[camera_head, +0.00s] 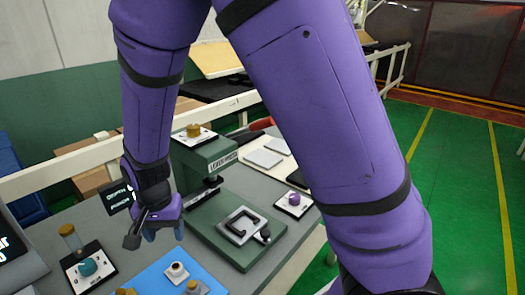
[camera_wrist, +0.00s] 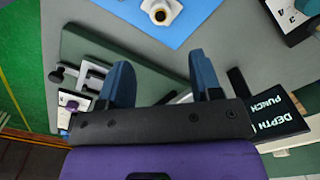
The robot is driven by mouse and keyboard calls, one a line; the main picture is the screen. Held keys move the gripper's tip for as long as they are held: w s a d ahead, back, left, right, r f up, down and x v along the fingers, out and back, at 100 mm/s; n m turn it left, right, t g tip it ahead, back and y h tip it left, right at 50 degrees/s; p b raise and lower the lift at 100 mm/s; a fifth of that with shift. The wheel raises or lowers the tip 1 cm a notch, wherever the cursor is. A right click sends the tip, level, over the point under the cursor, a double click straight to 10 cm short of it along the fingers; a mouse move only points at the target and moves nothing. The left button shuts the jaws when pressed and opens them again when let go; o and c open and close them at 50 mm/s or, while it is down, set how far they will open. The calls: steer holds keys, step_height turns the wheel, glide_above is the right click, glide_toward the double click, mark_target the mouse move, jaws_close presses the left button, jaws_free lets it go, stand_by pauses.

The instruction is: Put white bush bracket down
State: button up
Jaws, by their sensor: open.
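A small white part with a brownish centre, which looks like the white bush bracket (camera_head: 177,270), sits on the blue mat (camera_head: 150,280). It also shows at the top edge of the wrist view (camera_wrist: 161,11), partly cut off. My gripper (camera_head: 164,233) is open, with its two blue fingers apart. In the wrist view my gripper (camera_wrist: 163,80) has nothing between its fingers. It hangs over the grey bench between the mat and the green press base, apart from the white part.
The green lever press (camera_head: 205,160) with a metal fixture (camera_head: 243,227) on its base stands right of my gripper. A black "DEPTH PUNCH" sign (camera_wrist: 272,112) stands close by. Button boxes with a teal knob (camera_head: 88,267) and a purple knob (camera_head: 294,199) flank the work area.

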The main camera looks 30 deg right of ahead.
steer(key=s+d+r+n+t+y, duration=0.1)
steer(key=s+d+r+n, duration=0.1)
steer(key=d+r, duration=0.55)
steer(key=s+d+r+n+t+y, duration=0.15)
steer(key=d+r, duration=0.35)
steer(key=r, duration=0.5)
steer(key=s+d+r+n+t+h, duration=0.1)
steer(key=s+d+r, duration=0.3)
steer(key=s, duration=0.3)
steer(key=s+d+r+n+t+h, duration=0.1)
steer(key=s+d+r, duration=0.4)
steer(key=s+d, duration=0.1)
steer(key=shift+s+d+t, duration=0.2)
steer(key=shift+s+t, duration=0.15)
steer(key=shift+s, duration=0.35)
